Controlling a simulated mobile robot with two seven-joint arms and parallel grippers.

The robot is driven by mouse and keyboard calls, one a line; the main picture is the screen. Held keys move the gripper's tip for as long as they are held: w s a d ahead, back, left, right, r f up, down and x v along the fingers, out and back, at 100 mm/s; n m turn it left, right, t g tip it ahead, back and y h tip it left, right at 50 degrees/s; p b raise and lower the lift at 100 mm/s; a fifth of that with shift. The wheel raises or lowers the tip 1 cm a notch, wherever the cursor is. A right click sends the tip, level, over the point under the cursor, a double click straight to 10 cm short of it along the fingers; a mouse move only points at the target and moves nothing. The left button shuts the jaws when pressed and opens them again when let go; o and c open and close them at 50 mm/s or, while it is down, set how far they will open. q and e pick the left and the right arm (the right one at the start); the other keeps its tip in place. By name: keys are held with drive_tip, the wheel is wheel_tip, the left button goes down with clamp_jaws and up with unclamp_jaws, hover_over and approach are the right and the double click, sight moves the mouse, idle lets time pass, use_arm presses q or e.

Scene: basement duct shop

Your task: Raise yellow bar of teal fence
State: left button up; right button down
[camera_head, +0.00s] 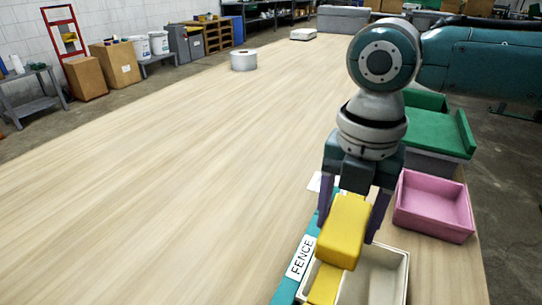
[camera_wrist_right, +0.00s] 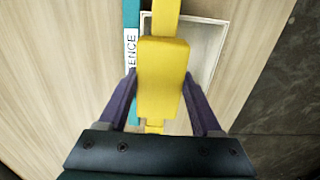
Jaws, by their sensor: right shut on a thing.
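The teal fence (camera_head: 286,288) stands on the table near the front right, with a white label reading FENCE (camera_head: 300,257). The yellow bar (camera_head: 325,284) runs beside it, with a thick yellow block (camera_head: 343,230) on it. My right gripper (camera_head: 350,222) comes down from above, with its purple fingers on both sides of the yellow block, shut on it. In the right wrist view the block (camera_wrist_right: 162,75) sits between the two fingers (camera_wrist_right: 160,100), and the teal fence (camera_wrist_right: 131,20) is to its left. The bar's ends are partly hidden. My left gripper does not show.
An open cream box (camera_head: 398,262) lies right of and under the bar. A pink bin (camera_head: 437,205) and a green tray (camera_head: 440,132) stand along the right edge. A white roll (camera_head: 243,60) is far back. The table's left and middle are clear.

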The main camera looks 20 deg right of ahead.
sight(348, 218)
drive_tip(key=shift+a+r, duration=0.1)
drive_tip(key=shift+r, duration=0.15)
drive_tip(key=shift+c, duration=2)
unclamp_jaws()
drive_tip(key=o, duration=0.4)
drive_tip(key=shift+c, duration=0.2)
wheel_tip(348, 218, up, 10)
drive_tip(key=shift+p, duration=0.35)
drive_tip(key=shift+f, duration=0.1)
